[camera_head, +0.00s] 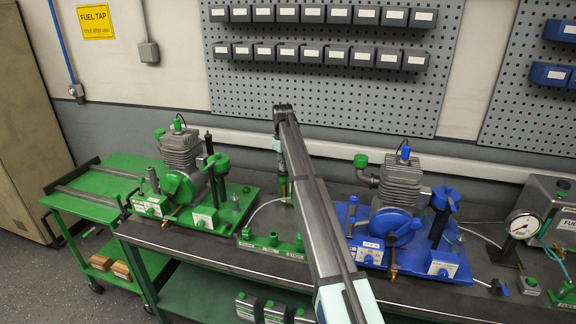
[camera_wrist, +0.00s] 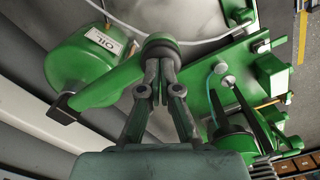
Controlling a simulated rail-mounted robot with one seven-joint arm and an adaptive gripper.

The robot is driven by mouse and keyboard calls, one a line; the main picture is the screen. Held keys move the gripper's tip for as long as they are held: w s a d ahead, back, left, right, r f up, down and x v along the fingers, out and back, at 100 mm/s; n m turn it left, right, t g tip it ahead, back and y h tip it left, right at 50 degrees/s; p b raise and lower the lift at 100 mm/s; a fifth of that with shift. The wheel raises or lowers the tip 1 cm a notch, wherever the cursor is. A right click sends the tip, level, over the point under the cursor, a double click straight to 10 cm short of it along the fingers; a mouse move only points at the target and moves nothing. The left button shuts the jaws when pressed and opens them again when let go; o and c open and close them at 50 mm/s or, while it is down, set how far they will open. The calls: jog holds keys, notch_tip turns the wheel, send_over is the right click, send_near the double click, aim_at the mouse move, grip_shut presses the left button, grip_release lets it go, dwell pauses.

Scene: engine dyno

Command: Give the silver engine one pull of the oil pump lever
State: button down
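A grey-silver engine (camera_head: 181,152) stands on a green base at the left of the bench; another grey engine (camera_head: 400,181) stands on a blue base at the right. In the wrist view, a green canister labelled OIL (camera_wrist: 85,58) is at upper left. A green lever arm (camera_wrist: 112,86) runs beside it to a dark round knob (camera_wrist: 160,42). My gripper (camera_wrist: 161,68) has its fingers close together at this knob and appears shut on it. In the head view, my gripper (camera_head: 283,178) is between the engines, largely hidden by my arm.
A green block with several knobs (camera_head: 272,243) stands left of my arm. A pressure gauge (camera_head: 523,225) and a silver tank (camera_head: 555,205) are at the right. A green cart (camera_head: 100,190) adjoins the bench's left end. Bin racks hang on the wall behind.

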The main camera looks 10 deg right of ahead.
aim_at(284, 173)
jog(key=shift+w+d+f+b, duration=0.1)
jog(key=shift+f+b, duration=0.45)
jog(key=shift+f, duration=1.6)
jog(key=shift+r+p, duration=2)
jog(key=shift+r, duration=3.1)
